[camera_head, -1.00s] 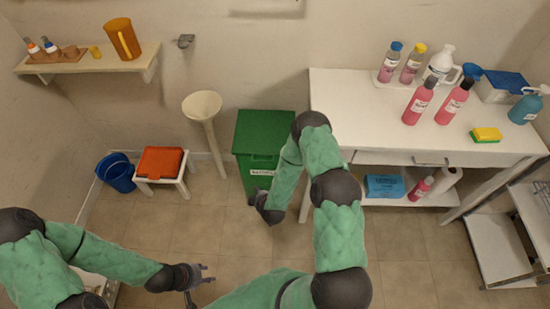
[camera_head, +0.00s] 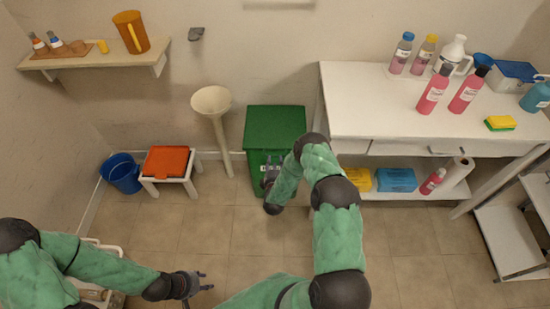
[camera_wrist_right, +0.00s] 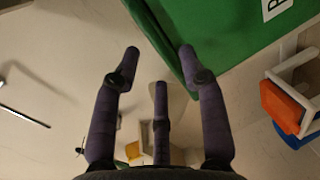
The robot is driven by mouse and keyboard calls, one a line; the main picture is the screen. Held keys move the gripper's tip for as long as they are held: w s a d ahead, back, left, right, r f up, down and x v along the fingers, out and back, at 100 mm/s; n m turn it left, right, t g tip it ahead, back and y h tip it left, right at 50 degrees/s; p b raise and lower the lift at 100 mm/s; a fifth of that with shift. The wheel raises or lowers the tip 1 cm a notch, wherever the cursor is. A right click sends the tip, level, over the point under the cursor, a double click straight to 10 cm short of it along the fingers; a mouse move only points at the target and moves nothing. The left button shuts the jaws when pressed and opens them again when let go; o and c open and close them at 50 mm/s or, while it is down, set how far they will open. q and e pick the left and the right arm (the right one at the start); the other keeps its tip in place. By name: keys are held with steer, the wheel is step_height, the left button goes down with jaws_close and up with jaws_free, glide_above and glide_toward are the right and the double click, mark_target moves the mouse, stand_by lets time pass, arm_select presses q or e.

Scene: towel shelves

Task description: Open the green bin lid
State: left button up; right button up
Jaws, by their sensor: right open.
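The green bin (camera_head: 274,128) stands on the floor against the back wall, left of the white table, with its lid down. My right gripper (camera_head: 270,170) is in front of the bin's front face, below the lid. In the right wrist view the right gripper (camera_wrist_right: 160,65) is open with nothing between its fingers. There the green bin (camera_wrist_right: 225,30) fills the top right, and one fingertip is at or very close to its edge; contact is unclear. Part of the bin's white label shows at the top. My left gripper (camera_head: 198,286) is low at the left, away from the bin, with fingers apart.
A white funnel-topped stand (camera_head: 213,103) is just left of the bin. The white table (camera_head: 390,100) with bottles is close on the right. A blue bucket (camera_head: 122,174) and a stool with an orange top (camera_head: 166,161) stand further left. The floor in front is clear.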

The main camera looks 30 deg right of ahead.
mark_target(275, 156)
steer(key=b+x, duration=0.1)
steer(key=x, duration=0.4)
jaws_close()
